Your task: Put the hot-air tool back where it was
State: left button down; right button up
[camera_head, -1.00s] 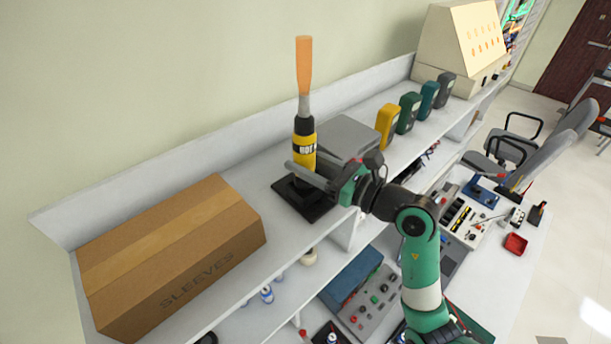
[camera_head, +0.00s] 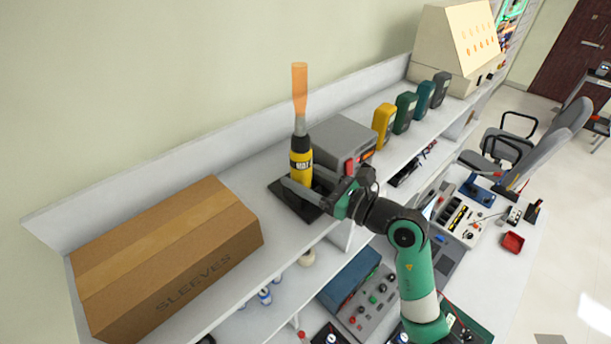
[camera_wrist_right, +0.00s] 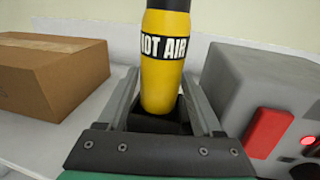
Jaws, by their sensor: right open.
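The hot-air tool (camera_head: 301,160) is yellow and black with a grey nozzle and an orange glow above it. It stands upright at a black base (camera_head: 283,190) on the top shelf. In the right wrist view the tool (camera_wrist_right: 163,75) stands between the two fingers, with its lower end at a dark holder (camera_wrist_right: 158,122). My right gripper (camera_head: 303,187) is open around the tool's lower body, with gaps beside the tool in the wrist view. The tool's lowest end is partly hidden by the fingers and holder. My left gripper is not in view.
A cardboard SLEEVES box (camera_head: 165,255) stands left of the base. A grey unit (camera_head: 343,140) with a red part stands close on the right. Several coloured meters (camera_head: 405,112) stand further along the shelf. A lower bench holds other equipment.

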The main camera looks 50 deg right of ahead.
jog(key=shift+r, duration=0.15)
jog(key=s+d+b, duration=0.1)
jog(key=s, duration=1.1)
jog(key=shift+d, duration=0.35)
